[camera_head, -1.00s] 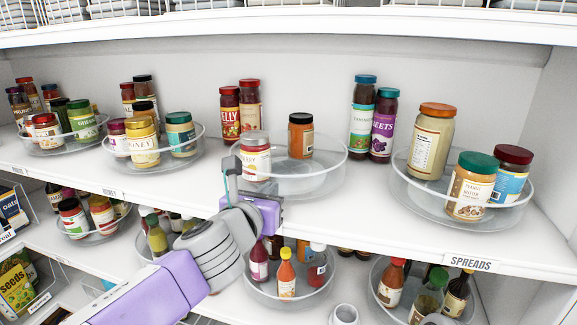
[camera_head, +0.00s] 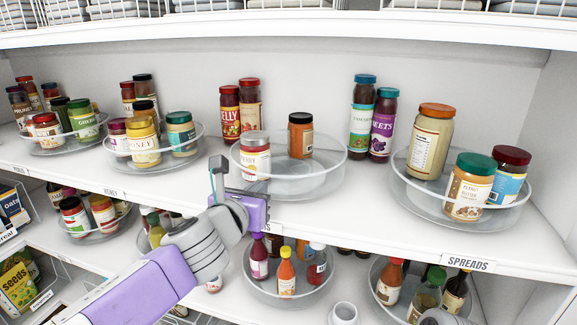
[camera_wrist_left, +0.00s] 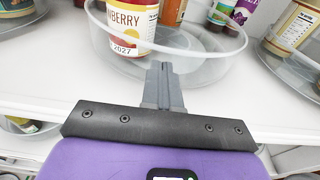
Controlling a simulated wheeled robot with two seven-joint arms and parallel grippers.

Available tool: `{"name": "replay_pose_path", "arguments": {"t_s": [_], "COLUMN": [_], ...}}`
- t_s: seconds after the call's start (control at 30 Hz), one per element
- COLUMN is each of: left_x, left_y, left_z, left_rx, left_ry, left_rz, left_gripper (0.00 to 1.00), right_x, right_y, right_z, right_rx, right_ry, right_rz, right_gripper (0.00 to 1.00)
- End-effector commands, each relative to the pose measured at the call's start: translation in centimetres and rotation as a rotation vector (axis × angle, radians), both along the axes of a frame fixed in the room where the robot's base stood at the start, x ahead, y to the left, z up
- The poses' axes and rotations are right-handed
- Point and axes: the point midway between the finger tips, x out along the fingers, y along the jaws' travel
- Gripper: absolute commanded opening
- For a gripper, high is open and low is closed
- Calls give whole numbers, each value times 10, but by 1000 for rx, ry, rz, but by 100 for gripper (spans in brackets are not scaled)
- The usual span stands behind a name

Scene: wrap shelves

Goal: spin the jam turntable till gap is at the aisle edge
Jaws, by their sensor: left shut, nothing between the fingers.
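The clear round jam turntable (camera_head: 318,190) stands in the middle of the shelf. A jar with a white label and pale lid (camera_head: 255,158) is at its front left; its label ends in "WBERRY" in the left wrist view (camera_wrist_left: 133,20). An orange jar with a black lid (camera_head: 300,138) is at its back. The turntable's front and right side are bare. My left gripper (camera_head: 217,168) is shut and empty, just left of and in front of the turntable rim; in the left wrist view its fingers (camera_wrist_left: 163,82) overlap the rim, and contact cannot be told. My right gripper is not in view.
The honey turntable (camera_head: 152,163) stands to the left and the spreads turntable (camera_head: 440,214) to the right. Two red-lidded jars (camera_head: 240,110) and two tall blue-lidded and purple jars (camera_head: 372,120) stand behind. The shelf front edge (camera_head: 400,243) is below.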

Motion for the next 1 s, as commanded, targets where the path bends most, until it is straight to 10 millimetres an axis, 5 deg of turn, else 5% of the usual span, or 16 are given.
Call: {"name": "replay_pose_path", "arguments": {"t_s": [1.0], "left_x": [11], "left_y": [22], "left_z": [1], "left_rx": [-1], "left_ry": [-3], "left_rz": [-3], "left_gripper": [0], "right_x": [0], "right_y": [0], "right_z": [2], "right_rx": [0], "right_ry": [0], "right_rz": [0], "right_gripper": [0]}}
